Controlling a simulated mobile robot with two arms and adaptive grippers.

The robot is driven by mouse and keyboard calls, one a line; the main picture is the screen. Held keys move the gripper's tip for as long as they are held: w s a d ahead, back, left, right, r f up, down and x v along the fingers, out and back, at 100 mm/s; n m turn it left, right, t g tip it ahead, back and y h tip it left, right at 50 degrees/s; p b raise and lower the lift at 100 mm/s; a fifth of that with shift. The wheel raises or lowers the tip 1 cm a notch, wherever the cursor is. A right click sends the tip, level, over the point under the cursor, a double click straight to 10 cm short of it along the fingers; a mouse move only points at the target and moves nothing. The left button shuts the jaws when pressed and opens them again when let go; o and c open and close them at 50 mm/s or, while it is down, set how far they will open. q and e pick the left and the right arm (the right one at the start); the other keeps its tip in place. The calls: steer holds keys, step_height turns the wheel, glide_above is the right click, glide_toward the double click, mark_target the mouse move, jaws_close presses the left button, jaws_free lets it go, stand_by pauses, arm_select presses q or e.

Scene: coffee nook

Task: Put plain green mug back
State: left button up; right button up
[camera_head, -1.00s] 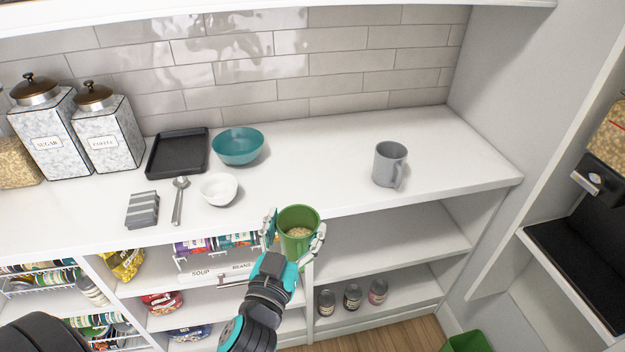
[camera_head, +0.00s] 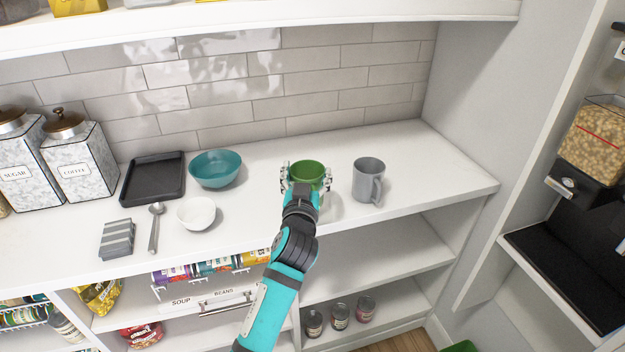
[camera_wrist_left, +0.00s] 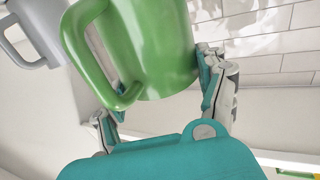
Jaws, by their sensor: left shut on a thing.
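The plain green mug (camera_head: 308,173) is over the white counter, left of the grey mug, with my left gripper (camera_head: 304,184) shut around its sides. In the left wrist view the green mug (camera_wrist_left: 150,45) fills the top middle, its handle on the left. The left gripper's fingers (camera_wrist_left: 165,95) are on either side of it. I cannot tell whether its base touches the counter. Its contents are not visible now. My right gripper is in neither view.
The grey mug (camera_head: 368,180) stands close on the right, and also shows in the wrist view (camera_wrist_left: 35,35). A teal bowl (camera_head: 217,169), white bowl (camera_head: 197,213), black tray (camera_head: 153,179), spoon (camera_head: 156,228) and folded cloth (camera_head: 117,239) lie to the left. The counter (camera_head: 440,175) is clear at right.

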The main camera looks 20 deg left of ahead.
mark_target(313, 175)
arm_select(q)
steer(key=w, duration=0.3)
steer(key=shift+d+f, duration=0.15)
steer(key=shift+d, duration=0.05)
steer(key=shift+s+f, duration=0.1)
steer(key=shift+f, duration=1.6)
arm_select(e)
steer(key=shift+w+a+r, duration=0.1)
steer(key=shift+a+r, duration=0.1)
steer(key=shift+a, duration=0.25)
arm_select(q)
steer(key=o, duration=1.2)
steer(key=shift+f, duration=0.2)
steer(key=o, duration=0.5)
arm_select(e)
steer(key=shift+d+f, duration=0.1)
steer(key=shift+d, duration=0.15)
arm_select(q)
steer(key=shift+r, duration=0.15)
